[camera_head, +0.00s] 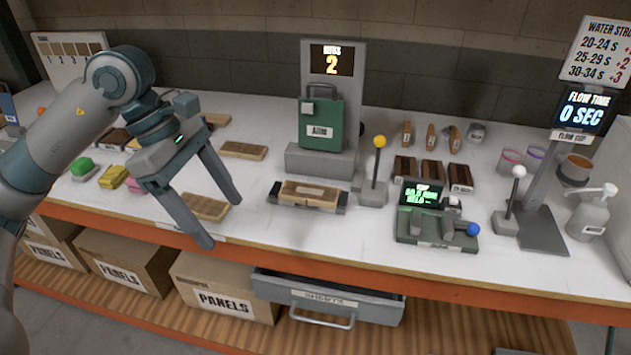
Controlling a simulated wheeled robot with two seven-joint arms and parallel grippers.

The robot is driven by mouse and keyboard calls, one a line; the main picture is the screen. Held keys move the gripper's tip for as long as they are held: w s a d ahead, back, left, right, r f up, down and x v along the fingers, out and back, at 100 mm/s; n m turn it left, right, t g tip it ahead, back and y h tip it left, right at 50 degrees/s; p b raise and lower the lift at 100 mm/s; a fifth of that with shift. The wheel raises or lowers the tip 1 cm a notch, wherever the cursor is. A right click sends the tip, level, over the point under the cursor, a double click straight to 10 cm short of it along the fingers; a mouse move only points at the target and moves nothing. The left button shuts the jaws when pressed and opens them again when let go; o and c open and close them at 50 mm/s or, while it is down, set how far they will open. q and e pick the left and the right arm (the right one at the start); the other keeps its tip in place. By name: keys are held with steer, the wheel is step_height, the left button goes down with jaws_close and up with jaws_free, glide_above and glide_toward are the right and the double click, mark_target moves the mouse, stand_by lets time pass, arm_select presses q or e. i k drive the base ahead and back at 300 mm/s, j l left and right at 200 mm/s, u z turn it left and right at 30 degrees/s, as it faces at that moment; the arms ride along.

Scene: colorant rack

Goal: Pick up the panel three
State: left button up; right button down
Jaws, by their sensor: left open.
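Several tan wooden panels lie on the white table (330,255). One panel (203,206) is near the front edge, partly behind my gripper's fingers. A second panel (242,150) lies farther back, and a third panel (215,119) is behind my left arm's wrist. Another tan panel (308,192) sits in a dark holder at the middle. I cannot read numbers on any of them, so I cannot tell which is panel three. My left gripper (220,220) is open and empty, its fingers apart and pointing down around the front panel's area. My right gripper is not in view.
A green device (321,120) stands on a grey stand behind the holder. Levers with yellow (379,142) and white (519,172) knobs stand to the right, near a control box (437,228). Sponges (113,176) lie at left. Below are "PANELS" boxes (222,285) and an open drawer (330,297).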

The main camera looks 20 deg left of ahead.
mark_target(313, 195)
steer(key=i, duration=0.9)
